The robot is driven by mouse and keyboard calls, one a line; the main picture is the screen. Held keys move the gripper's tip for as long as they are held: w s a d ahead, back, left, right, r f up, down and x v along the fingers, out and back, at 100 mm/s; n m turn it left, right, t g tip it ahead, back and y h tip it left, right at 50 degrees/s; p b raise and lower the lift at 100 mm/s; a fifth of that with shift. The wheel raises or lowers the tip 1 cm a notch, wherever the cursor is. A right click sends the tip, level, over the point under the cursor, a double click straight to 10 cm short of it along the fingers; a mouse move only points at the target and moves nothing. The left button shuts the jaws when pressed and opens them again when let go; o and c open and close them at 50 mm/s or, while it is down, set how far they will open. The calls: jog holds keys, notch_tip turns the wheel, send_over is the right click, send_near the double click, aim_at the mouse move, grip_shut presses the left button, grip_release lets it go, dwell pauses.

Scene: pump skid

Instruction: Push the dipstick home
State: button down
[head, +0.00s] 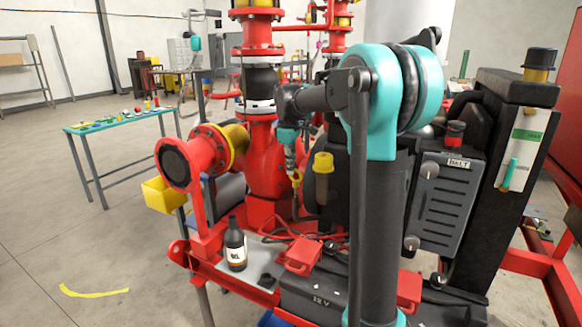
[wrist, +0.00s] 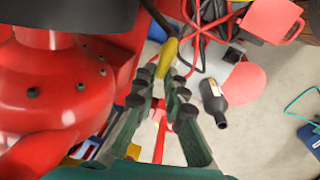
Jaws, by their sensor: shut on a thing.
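My gripper (head: 292,166) hangs pointing down beside the big red pump and is shut on the dipstick. The dipstick's yellow handle (head: 297,180) shows just below the fingers in the head view. In the wrist view the yellow handle (wrist: 168,55) sits at the fingertips of my gripper (wrist: 170,78). The dipstick's lower part and the opening of its tube are too small or hidden to make out, so I cannot tell how deep it sits.
Red pump casing (wrist: 60,95) fills the wrist view's left. A black box marked 12 V (head: 320,290) is in front.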

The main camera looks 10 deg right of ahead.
aim_at(291, 177)
jog(key=shift+f, duration=2.35)
jog(key=c, duration=1.6)
grip_release()
jog(key=shift+r, duration=0.1)
jog(key=r, duration=0.4)
jog(key=s+r, duration=0.1)
jog(key=r, duration=0.6)
jog(key=shift+s+a+r, duration=0.25)
jog(key=shift+a+r, duration=0.1)
jog(key=shift+a, duration=0.05)
